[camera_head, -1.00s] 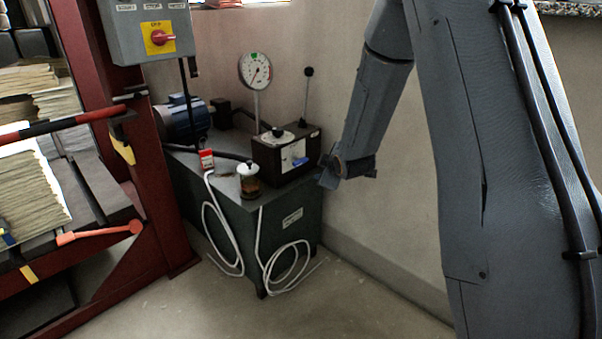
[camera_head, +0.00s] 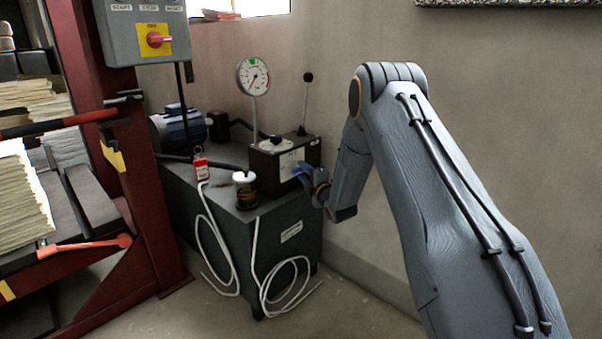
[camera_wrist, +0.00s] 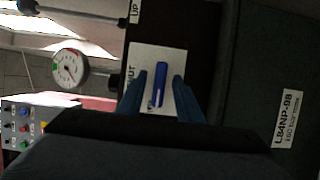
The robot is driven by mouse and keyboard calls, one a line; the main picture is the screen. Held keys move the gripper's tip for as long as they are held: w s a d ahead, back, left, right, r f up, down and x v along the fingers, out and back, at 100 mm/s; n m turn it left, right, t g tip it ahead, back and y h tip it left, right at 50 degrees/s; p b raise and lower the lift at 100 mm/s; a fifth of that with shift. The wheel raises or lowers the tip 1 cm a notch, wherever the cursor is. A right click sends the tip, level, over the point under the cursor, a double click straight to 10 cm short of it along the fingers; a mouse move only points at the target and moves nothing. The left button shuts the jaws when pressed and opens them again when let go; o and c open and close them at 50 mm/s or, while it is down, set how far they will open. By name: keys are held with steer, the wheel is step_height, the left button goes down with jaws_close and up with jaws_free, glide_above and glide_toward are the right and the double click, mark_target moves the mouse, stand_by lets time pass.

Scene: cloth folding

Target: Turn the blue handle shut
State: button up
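The blue handle (camera_wrist: 159,85) is a short bar on a pale plate on the front of a dark valve box. In the wrist view it lies between the two blue fingers of my gripper (camera_wrist: 157,90), with a gap on each side. The fingers are open. Lettering on the plate ends in "UT" beside the handle, partly hidden. In the head view my gripper (camera_head: 308,178) is right at the front of the valve box (camera_head: 270,165), and the handle is hard to make out behind it.
The box stands on a green cabinet (camera_head: 285,255) with a gauge (camera_head: 252,77), a black-knobbed lever (camera_head: 307,78) and a jar (camera_head: 245,188). White hoses (camera_head: 285,290) hang in front. A red press frame (camera_head: 150,200) stands left.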

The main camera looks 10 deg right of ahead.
steer(key=shift+x, duration=1.1)
jaws_close()
